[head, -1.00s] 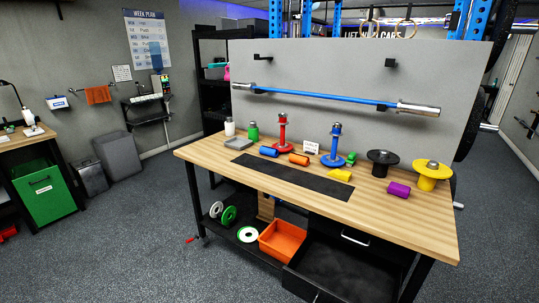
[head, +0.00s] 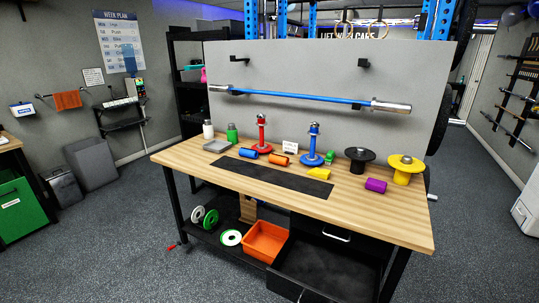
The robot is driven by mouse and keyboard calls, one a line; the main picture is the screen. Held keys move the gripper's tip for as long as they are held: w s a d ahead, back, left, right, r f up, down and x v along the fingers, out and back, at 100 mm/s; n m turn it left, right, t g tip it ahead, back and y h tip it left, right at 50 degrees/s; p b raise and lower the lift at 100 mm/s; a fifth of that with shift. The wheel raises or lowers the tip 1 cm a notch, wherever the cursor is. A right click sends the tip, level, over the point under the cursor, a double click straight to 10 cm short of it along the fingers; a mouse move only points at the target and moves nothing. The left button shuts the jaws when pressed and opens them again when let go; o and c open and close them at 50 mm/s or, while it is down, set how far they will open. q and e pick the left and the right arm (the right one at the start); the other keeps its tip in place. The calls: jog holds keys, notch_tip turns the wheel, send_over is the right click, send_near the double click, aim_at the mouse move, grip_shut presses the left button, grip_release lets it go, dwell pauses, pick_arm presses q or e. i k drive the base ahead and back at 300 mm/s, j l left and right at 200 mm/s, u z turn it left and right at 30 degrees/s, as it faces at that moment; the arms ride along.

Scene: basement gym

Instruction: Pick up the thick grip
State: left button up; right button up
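Three grip-like cylinders lie on the wooden workbench (head: 190,163): a blue one (head: 248,153), an orange one (head: 279,159) and a purple one (head: 375,185). The purple one lies apart at the right and looks somewhat thicker, but I cannot tell for sure which is the thick grip. Neither of my grippers shows in the head view.
Behind the cylinders stand a red post (head: 263,134), a blue post (head: 313,146), a black disc stand (head: 359,156) and a yellow one (head: 405,168). Below are an orange bin (head: 264,243) and an open black drawer (head: 330,270).

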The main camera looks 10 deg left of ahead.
aim_at(247, 153)
jog(key=i+j+z, duration=0.4)
jog(key=j+z, duration=0.15)
jog(key=i+j+z, duration=0.25)
jog(key=j, duration=0.15)
jog(key=j+z, duration=0.3)
